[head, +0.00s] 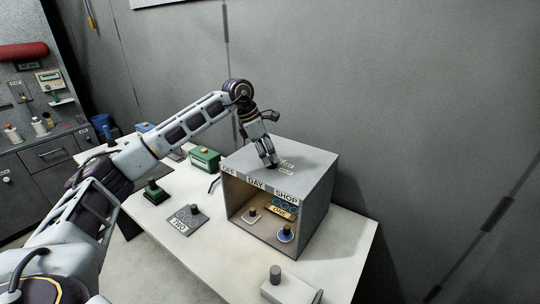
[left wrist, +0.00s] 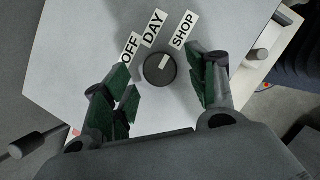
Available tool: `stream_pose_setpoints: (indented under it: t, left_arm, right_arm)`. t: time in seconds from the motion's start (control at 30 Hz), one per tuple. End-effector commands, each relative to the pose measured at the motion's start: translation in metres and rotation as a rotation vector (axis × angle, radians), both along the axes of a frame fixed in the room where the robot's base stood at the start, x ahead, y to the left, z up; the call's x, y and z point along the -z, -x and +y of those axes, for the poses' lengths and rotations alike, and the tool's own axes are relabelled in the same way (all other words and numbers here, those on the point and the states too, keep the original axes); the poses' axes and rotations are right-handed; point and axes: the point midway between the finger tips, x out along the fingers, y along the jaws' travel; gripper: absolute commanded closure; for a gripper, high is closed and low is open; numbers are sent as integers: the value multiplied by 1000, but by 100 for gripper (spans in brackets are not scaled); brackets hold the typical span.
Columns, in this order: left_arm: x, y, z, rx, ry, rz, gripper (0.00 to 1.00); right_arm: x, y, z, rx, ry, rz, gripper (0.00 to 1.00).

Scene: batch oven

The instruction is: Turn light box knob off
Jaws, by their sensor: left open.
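The light box (head: 318,180) is a grey open-fronted box on the white table, with OFF, DAY and SHOP labels along its upper front edge. Its dark round knob (left wrist: 160,68) shows in the left wrist view on the pale top, below labels reading OFF, DAY and SHOP. The knob's white mark points up and right, roughly toward SHOP. My left gripper (head: 268,163) is over the box top, pointing down. In the left wrist view its open fingers (left wrist: 160,82) stand on either side of the knob, with gaps visible. The knob is hidden in the head view. My right gripper is not in view.
Inside the box are a ONE plate (head: 281,211) and small knobbed pieces. A TWO plate (head: 187,221), a green box (head: 204,158) and a grey block with a peg (head: 292,290) stand on the table (head: 345,247). A grey wall is close behind.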

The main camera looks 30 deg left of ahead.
Motion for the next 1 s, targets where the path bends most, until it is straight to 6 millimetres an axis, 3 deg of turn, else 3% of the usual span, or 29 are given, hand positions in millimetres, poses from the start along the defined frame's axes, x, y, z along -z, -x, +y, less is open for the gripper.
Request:
stream_pose_setpoints:
  t: [0.2, 0.6, 0.93, 1.0]
  left_arm:
    - [15, -4, -5, -1, 1, 1, 42]
    - [18, -5, -6, -1, 1, 0, 44]
    - [18, -5, -6, 0, 0, -1, 86]
    - [18, -5, -6, -1, 0, -1, 88]
  right_arm:
    - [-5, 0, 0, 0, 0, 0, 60]
    - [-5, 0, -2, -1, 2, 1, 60]
    - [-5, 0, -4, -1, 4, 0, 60]
    - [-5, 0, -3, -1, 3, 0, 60]
